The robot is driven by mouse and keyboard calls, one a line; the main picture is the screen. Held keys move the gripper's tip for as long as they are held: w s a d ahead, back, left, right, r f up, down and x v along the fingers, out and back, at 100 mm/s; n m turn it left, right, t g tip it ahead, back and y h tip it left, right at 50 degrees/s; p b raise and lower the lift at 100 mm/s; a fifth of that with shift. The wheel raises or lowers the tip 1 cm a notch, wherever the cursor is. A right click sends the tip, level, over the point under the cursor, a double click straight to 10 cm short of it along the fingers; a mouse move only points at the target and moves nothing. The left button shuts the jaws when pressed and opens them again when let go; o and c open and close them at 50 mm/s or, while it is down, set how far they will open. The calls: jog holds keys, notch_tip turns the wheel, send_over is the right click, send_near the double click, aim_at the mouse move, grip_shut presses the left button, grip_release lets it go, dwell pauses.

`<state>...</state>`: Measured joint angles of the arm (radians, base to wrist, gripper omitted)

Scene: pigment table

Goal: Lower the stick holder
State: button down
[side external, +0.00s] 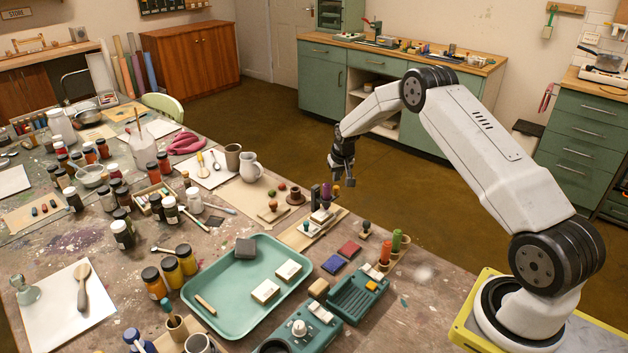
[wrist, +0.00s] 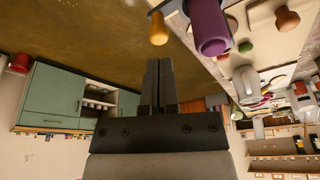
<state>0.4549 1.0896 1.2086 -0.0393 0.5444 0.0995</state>
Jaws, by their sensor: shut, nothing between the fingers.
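My gripper (side external: 343,182) hangs pointing down at the table's far right edge, its fingers shut and empty. In the wrist view its two dark fingers (wrist: 158,65) lie side by side. A purple upright piece (side external: 326,192) stands just left of the fingers in the side view. In the wrist view it is a thick purple cylinder (wrist: 209,28), apart from the fingertips, with a yellow-orange knob (wrist: 158,28) beyond the tips. I cannot tell which piece is the stick holder.
Stamps and small knobs stand on a wooden board (side external: 304,236) below my gripper. Open floor (side external: 440,205) lies beyond the table's right edge.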

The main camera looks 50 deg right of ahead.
aim_at(337, 188)
jog(key=shift+f, duration=1.45)
dwell(1.1)
jog(key=shift+r, duration=0.1)
jog(key=shift+r, duration=3.4)
jog(key=shift+a+r, duration=0.15)
jog(key=shift+a, duration=0.05)
jog(key=s+a+r+n, duration=0.2)
jog(key=s+a+r, duration=0.25)
jog(key=a, duration=0.45)
jog(key=s+a+r+n, duration=0.1)
jog(key=s+a+r, duration=0.2)
jog(key=s+a, duration=0.45)
jog(key=s+a+n, duration=0.1)
jog(key=s+a, duration=0.4)
jog(key=s, duration=0.2)
jog(key=s+a+n+y, duration=0.1)
jog(key=s+a+n, duration=0.1)
jog(key=s+a, duration=0.3)
jog(key=s+r, duration=0.1)
jog(key=s, duration=0.2)
jog(key=shift+s+a+y, duration=0.3)
jog(key=shift+a, duration=0.05)
